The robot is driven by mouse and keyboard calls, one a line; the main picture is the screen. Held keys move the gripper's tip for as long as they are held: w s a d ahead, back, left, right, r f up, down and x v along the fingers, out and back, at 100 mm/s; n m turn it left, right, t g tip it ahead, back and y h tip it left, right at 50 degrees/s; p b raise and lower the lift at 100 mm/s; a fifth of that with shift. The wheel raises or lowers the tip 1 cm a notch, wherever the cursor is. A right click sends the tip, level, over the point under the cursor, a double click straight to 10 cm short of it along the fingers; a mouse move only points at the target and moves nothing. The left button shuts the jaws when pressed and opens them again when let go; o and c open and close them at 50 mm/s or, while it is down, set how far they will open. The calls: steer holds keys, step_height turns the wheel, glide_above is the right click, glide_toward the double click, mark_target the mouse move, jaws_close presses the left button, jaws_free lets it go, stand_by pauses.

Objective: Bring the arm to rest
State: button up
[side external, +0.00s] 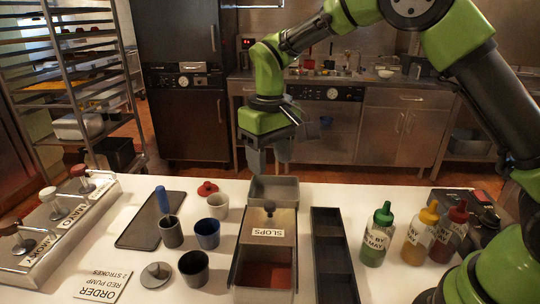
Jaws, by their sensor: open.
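My green arm reaches in from the right side of the picture and bends down over the back of the white table. My gripper (269,158) points downward above and behind a small grey bin (273,190) at the table's back edge. Its grey fingers are apart, and nothing shows between them. The fingertips look close to the bin's rim, but I cannot tell the exact gap.
A box labelled SLOPS (268,234) stands in front of the bin. A dark divided tray (334,258) and sauce bottles (412,238) are to the right. Several cups (207,233), a dark board (142,225) and a pump station (60,222) are left.

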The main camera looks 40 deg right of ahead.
steer(key=shift+r, duration=0.1)
steer(key=s+d+r+m+t, duration=0.1)
steer(key=s+d+r+t, duration=0.1)
steer(key=s+r, duration=0.45)
steer(key=s+d+r+m+t+y, duration=0.1)
steer(key=s+r+t, duration=0.1)
steer(key=s, duration=0.6)
steer(key=s+r+m+t+y, duration=0.1)
steer(key=s+r+m+t, duration=0.1)
steer(key=s, duration=0.6)
steer(key=shift+d+r+t, duration=0.35)
steer(key=shift+r+t, duration=0.25)
steer(key=shift+r, duration=0.15)
